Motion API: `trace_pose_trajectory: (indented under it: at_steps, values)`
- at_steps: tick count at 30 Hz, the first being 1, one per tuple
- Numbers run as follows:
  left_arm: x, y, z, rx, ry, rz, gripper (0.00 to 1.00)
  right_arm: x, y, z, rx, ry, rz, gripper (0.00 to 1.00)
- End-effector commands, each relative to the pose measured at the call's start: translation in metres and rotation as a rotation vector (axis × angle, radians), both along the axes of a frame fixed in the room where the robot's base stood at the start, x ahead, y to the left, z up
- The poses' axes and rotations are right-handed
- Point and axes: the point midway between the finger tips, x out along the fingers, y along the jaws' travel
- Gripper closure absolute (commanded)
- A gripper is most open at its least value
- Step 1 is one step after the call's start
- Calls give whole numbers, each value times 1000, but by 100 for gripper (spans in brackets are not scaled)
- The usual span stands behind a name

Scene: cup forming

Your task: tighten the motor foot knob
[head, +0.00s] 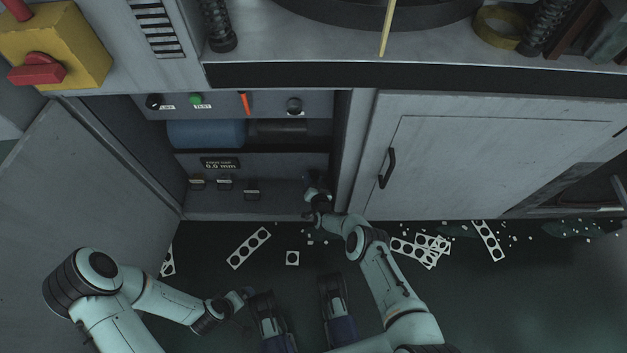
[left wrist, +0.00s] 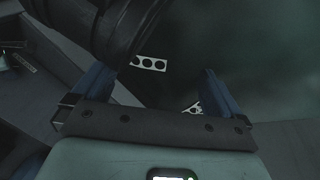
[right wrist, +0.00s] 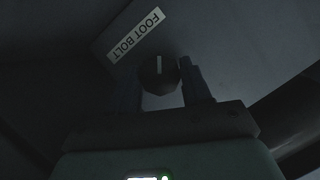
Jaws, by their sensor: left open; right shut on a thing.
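The motor foot knob (right wrist: 158,76) is a dark round knob with a pale pointer line, beside a white "FOOT BOLT" label (right wrist: 134,34) in the right wrist view. My right gripper (right wrist: 160,80) has its fingers on either side of the knob and is shut on it. In the head view my right gripper (head: 313,190) reaches into the open cabinet at its lower right and hides the knob. My left gripper (head: 243,296) is open and empty, low over the floor; its spread fingers show in the left wrist view (left wrist: 152,80).
The cabinet's panel has a display (head: 220,164) reading 0.0 mm, several small latches, a green button (head: 196,99) and an orange lever (head: 245,103). A blue motor (head: 205,133) lies behind. An open door (head: 75,190) stands left; a closed door (head: 470,150) stands right. Punched strips (head: 249,248) litter the floor.

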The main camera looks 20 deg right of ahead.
Motion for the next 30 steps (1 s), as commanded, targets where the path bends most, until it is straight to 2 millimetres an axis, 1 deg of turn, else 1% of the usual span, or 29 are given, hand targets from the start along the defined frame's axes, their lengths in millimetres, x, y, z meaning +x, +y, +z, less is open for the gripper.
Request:
trace_pose_trajectory:
  at_steps: [3,4,5,6,14,17,20,24,25,27,30]
  values:
    - [0,0,0,0,0,0,0,0,1,-1,0,3,1,82]
    - [0,0,0,0,0,0,0,0,1,-1,0,3,1,48]
    - [0,0,0,0,0,0,0,0,1,-1,0,3,1,39]
    - [0,0,0,0,0,0,0,0,1,-1,0,3,1,26]
    - [0,0,0,0,-1,0,0,0,0,0,-1,2,1,26]
    - [1,-1,3,0,-6,-1,0,-3,1,1,-2,2,1,26]
    - [6,-3,14,-3,-24,-5,0,-10,1,5,-2,3,0,26]
    - [18,-11,41,-11,-72,-16,0,-28,2,14,-1,4,0,26]
    - [15,-13,45,-16,-64,-20,0,-34,3,16,-1,5,1,26]
    - [-3,-21,53,-37,-16,-36,0,-46,4,21,-1,4,2,26]
    - [-23,-30,67,-63,34,-56,0,-64,5,27,0,5,1,26]
